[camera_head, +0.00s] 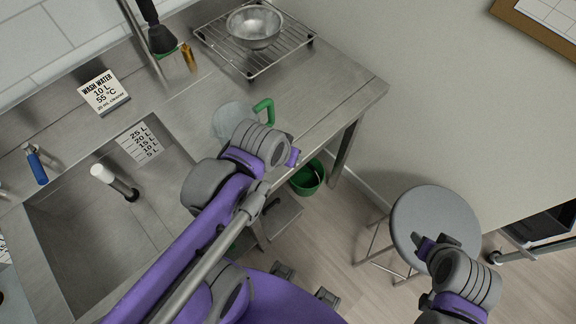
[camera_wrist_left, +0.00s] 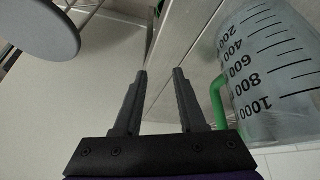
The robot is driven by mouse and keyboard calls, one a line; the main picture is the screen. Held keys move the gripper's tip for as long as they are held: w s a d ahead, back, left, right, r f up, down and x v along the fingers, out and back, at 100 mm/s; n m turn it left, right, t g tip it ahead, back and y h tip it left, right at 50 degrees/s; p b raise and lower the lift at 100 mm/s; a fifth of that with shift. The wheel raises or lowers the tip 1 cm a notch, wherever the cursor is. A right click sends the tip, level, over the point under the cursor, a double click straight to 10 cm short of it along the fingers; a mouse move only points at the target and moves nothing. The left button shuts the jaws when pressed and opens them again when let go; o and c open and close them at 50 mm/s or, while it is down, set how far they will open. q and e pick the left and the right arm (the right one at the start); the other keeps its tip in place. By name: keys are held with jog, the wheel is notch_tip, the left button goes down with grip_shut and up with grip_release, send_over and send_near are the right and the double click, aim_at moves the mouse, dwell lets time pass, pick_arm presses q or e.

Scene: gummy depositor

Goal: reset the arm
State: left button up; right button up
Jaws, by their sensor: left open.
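My left arm reaches in from the left in the head view, and its wrist hides most of the left gripper there. In the left wrist view my left gripper (camera_wrist_left: 160,72) is open, with nothing between its two dark fingers. A clear measuring jug (camera_head: 230,121) with a green handle (camera_head: 264,108) stands on the steel counter, just beyond my left wrist and partly hidden by it. The jug (camera_wrist_left: 272,70) is beside the fingers, to their right, in the left wrist view. My right gripper (camera_head: 432,243) shows in front of the round stool; its fingers are unclear.
A sink (camera_head: 75,220) is at left. A wire rack (camera_head: 283,58) holds a metal bowl (camera_head: 254,27) at the back. A wash-water sign (camera_head: 104,94) stands on the counter. A green bucket (camera_head: 307,180) is on the floor below; a grey stool (camera_head: 435,215) is at right.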

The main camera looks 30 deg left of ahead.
pick_arm(q)
jog(key=shift+s+d+f+m, duration=0.3)
jog(key=shift+s+f+m, duration=0.05)
jog(key=shift+s+f, duration=0.25)
jog(key=shift+s+d+f+m, duration=0.25)
jog(key=shift+s+f+m, duration=0.1)
jog(key=shift+s+f, duration=0.2)
dwell(0.4)
